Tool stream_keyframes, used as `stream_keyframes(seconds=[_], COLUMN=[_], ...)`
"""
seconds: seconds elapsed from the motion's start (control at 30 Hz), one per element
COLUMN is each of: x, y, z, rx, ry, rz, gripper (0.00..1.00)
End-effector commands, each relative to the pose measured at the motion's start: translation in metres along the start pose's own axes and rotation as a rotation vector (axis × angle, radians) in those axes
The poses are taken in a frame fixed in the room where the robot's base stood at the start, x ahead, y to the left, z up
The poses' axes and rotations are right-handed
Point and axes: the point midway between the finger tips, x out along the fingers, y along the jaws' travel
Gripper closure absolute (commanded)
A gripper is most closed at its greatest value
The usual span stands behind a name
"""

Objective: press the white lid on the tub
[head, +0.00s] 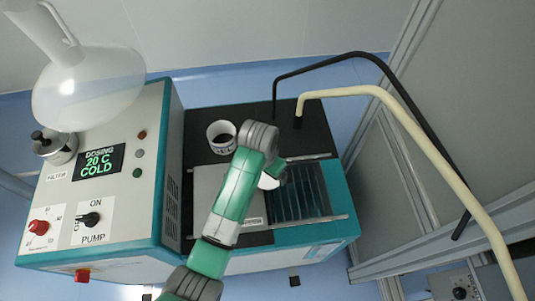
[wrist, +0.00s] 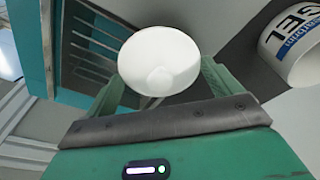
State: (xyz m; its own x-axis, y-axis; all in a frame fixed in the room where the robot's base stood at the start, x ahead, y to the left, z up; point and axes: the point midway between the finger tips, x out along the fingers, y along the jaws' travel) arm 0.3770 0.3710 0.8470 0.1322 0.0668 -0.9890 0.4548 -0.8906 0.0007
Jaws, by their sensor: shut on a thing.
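The white lid (wrist: 158,62) is a round white disc between the two green fingers of my gripper (wrist: 160,82) in the wrist view. In the head view, part of the lid (head: 268,181) shows beside my wrist, over the machine's slatted opening. The tub (head: 221,137) is a small white cylinder standing open on the black top, its inside dark. It lies to the left of the gripper, apart from the lid.
The slatted opening (head: 295,190) is right of my arm. A grey plate (head: 207,185) lies left of it. A control panel (head: 95,180) with a large flask (head: 88,90) above stands at left. Black and cream pipes (head: 375,92) arch over the right side.

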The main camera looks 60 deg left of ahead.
Motion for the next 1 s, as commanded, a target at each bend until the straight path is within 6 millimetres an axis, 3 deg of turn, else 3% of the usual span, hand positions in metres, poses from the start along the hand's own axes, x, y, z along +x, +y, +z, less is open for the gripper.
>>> stream_keyframes(seconds=[0.17, 0.27, 0.6, 0.7, 0.83, 1.0], x=[-0.003, -0.013, -0.074, -0.086, -0.092, -0.091], y=[-0.004, -0.025, -0.161, -0.186, -0.202, -0.205], z=[-0.001, -0.009, -0.035, -0.035, -0.035, -0.035], rx=[-0.01, -0.054, -0.355, -0.416, -0.455, -0.461], ry=[0.001, 0.001, 0.0, 0.001, 0.001, 0.002], rz=[-0.003, -0.013, -0.058, -0.064, -0.066, -0.067], gripper=[0.31, 0.31, 0.32, 0.31, 0.31, 0.31])
